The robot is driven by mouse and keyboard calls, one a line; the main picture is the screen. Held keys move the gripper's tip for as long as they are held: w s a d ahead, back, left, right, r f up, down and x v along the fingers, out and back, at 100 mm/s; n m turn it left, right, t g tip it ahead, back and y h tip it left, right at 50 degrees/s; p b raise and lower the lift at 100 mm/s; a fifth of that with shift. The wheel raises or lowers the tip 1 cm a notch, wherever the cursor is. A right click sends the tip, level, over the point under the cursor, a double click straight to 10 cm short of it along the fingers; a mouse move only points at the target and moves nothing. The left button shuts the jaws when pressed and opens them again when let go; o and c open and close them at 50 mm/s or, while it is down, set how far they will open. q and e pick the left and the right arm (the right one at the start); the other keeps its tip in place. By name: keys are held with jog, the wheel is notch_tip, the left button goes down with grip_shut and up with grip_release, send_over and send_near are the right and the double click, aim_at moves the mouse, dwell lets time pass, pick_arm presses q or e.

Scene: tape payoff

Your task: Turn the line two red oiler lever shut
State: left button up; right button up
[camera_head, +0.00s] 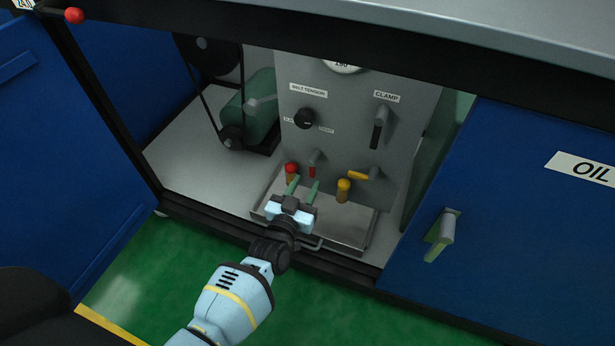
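The red oiler lever (312,172) is a short red handle. It hangs roughly downward from a grey valve (316,157) low on the grey panel. Beside it on the left is an oiler with a red cap (291,169), partly hidden by my gripper. My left gripper (304,183) has its two green fingers apart, with nothing seen between them. Its fingertips are just in front of and below the red lever; I cannot tell if they touch it. My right gripper is not in view. No line number is readable by the lever.
A yellow lever (358,175) and yellow-capped oiler (343,190) stand close on the right. A metal drip tray (340,228) lies beneath. Above are a black knob (304,119) and clamp handle (377,131). Blue doors flank the opening; the right one (520,230) has a handle (441,235).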

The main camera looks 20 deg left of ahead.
pick_arm(q)
jog(key=shift+s+p, duration=0.75)
jog(key=shift+s, duration=1.6)
